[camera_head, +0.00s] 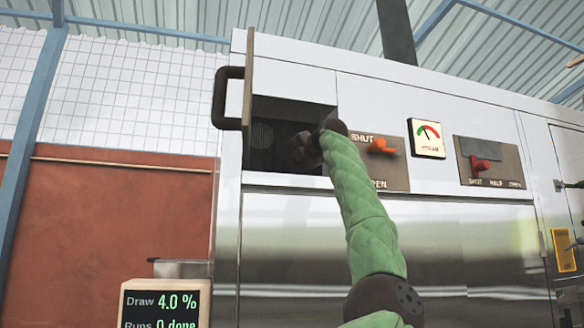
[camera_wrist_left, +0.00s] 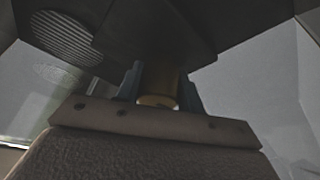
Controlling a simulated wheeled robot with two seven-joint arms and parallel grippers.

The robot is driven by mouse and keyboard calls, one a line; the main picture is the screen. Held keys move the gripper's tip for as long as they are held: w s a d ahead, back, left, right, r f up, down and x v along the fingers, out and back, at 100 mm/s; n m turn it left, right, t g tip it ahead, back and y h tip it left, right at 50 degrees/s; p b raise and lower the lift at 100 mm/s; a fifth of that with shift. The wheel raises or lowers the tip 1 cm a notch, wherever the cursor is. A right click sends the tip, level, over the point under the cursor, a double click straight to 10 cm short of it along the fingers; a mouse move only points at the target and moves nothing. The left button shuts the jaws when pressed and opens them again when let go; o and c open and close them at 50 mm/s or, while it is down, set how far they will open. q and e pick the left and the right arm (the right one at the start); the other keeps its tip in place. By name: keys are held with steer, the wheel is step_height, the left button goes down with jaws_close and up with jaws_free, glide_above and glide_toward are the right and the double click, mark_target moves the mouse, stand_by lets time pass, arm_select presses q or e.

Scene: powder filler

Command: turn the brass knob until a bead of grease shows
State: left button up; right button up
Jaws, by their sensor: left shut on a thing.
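My left arm, in a green quilted sleeve, reaches up into the dark open compartment (camera_head: 262,112) of the white and steel machine. My left gripper (camera_head: 304,152) is inside that compartment, dark and hard to make out in the head view. In the left wrist view, the left gripper (camera_wrist_left: 160,90) has its two fingers on either side of a dull brass-coloured round piece, the knob (camera_wrist_left: 157,101), and is shut on it. The knob sits below a dark block inside the compartment. No grease bead can be made out. My right gripper is not in view.
The compartment's door (camera_head: 248,90) stands open at its left, with a black handle (camera_head: 228,98). Right of it are an orange lever (camera_head: 383,147), a gauge (camera_head: 427,138) and a red lever (camera_head: 480,164). A display (camera_head: 160,305) reads "Draw 4.0 %", "Runs 0 done".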

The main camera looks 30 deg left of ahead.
arm_select(q)
steer(key=shift+d+m, duration=0.1)
steer(key=shift+m, duration=0.2)
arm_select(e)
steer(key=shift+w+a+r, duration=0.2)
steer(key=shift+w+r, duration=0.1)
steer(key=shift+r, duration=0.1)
arm_select(q)
steer(key=o, duration=0.9)
steer(key=shift+o, duration=0.4)
steer(key=shift+d, duration=0.25)
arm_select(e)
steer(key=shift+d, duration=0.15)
arm_select(q)
steer(key=shift+a, duration=0.1)
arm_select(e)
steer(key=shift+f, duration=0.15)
arm_select(q)
steer(key=b+v, duration=0.3)
steer(key=v, duration=0.3)
steer(key=shift+d, duration=0.25)
steer(key=shift+b+v, duration=0.3)
steer(key=shift+v, duration=0.5)
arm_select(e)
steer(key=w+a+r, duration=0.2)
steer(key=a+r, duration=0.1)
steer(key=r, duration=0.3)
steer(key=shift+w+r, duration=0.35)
